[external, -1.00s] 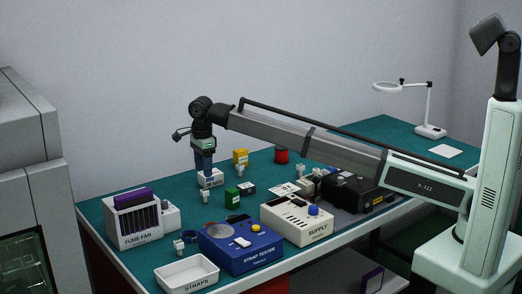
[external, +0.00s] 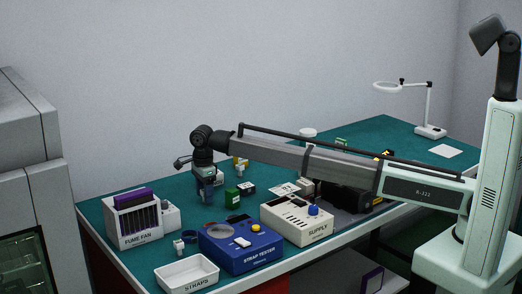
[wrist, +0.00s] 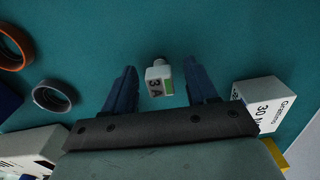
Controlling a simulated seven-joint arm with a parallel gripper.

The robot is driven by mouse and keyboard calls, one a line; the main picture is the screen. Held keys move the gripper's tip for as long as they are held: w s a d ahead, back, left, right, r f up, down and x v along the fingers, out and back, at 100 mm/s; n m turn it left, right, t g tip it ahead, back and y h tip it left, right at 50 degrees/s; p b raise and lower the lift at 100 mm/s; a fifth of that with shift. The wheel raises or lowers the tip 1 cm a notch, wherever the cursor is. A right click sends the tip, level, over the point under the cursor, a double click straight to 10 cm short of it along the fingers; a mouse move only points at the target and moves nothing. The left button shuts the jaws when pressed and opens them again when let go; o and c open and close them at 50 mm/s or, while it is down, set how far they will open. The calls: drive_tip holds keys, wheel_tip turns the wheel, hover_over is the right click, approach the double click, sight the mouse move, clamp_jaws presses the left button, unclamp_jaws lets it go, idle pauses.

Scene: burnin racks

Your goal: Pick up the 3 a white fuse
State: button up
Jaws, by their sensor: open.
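My gripper is open and holds nothing. In the external view my gripper (external: 206,190) is low over the teal bench, by a white box (external: 220,178). The fuse cannot be made out clearly behind the fingers there.
The white box with print (wrist: 262,106) stands close to the right finger. An orange ring (wrist: 12,62) and a grey ring (wrist: 53,108) lie at left. A green block (external: 232,196), the blue strap tester (external: 242,247) and the fume fan (external: 135,222) stand nearby.

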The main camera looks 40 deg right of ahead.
drive_tip(key=c, duration=1)
drive_tip(key=shift+r, duration=0.1)
drive_tip(key=shift+c, duration=0.2)
